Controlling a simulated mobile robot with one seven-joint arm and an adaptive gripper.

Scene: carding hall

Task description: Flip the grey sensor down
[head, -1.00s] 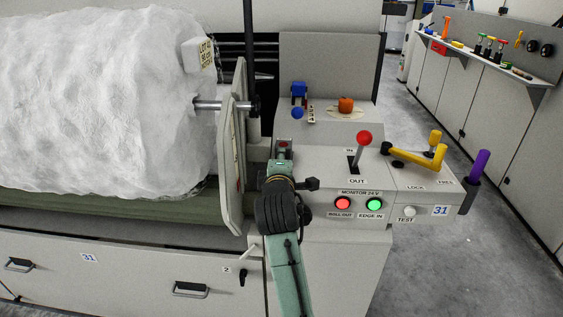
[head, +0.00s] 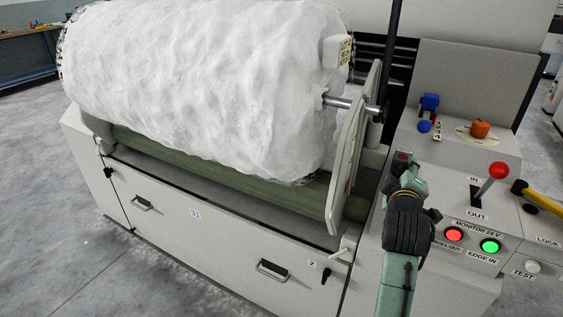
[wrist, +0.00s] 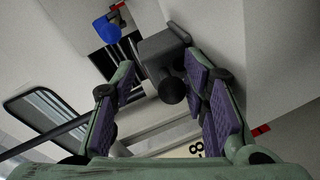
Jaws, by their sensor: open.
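In the wrist view a dark grey block with a round black knob, which looks like the grey sensor (wrist: 160,45), sits between the fingertips of my gripper (wrist: 163,92). My gripper is open, with a purple-padded finger on either side of the knob. The right finger is close to the block; I cannot tell whether it touches. In the head view my gripper (head: 408,178) is beside the right end of the roll, over the left edge of the control console. A small dark box with a red face (head: 403,156) shows just beyond it; I cannot tell whether it is the same part.
The large white fibre roll (head: 215,90) rests on a green roller (head: 210,165), with an upright end plate (head: 350,150) left of my gripper. The console right of it carries a red-knobbed lever (head: 490,178), lit red and green lamps, an orange knob (head: 480,129) and a yellow handle (head: 540,197).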

